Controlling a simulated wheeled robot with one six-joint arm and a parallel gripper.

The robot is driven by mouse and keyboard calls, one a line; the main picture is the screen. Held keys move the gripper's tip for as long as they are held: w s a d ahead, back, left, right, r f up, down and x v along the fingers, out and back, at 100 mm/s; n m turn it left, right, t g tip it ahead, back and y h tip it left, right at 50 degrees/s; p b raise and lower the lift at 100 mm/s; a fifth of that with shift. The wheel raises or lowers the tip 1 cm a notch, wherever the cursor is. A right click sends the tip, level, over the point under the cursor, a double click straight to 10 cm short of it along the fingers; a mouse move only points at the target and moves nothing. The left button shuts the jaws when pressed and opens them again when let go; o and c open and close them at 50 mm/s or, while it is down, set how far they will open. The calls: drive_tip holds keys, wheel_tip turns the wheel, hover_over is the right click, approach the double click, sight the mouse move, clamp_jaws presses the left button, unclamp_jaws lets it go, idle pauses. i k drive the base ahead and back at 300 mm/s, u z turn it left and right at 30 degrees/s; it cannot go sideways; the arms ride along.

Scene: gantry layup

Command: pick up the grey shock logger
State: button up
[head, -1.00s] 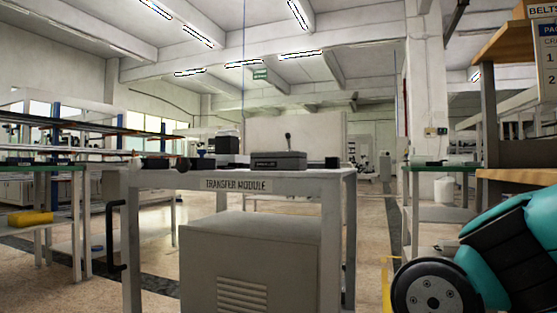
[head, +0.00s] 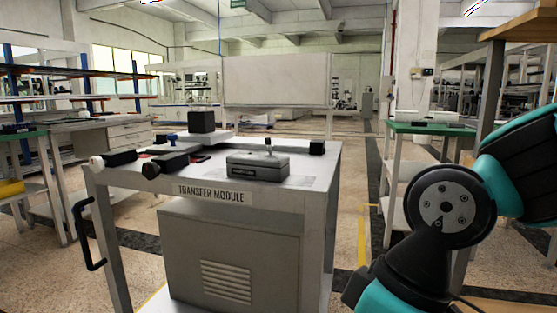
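A grey box-shaped device with a dark label on its front and a small upright stub on top, which looks like the shock logger (head: 257,168), sits on the white top of the cart marked "TRANSFER MODULE" (head: 300,197). It lies toward the front right of the cart top. My arm shows at the right edge of the head view, to the right of the cart and apart from it. My gripper is out of the frame.
Left of the logger lie a dark cylindrical item (head: 168,164) and a black item with a white end (head: 115,159). A black block (head: 202,122) stands behind; a small black cube (head: 317,148) sits at right. Green-topped benches (head: 440,129) flank the cart.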

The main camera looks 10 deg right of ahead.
sight(274, 168)
drive_tip(key=u, duration=0.2)
drive_tip(key=i, duration=0.6)
drive_tip(key=u, duration=0.55)
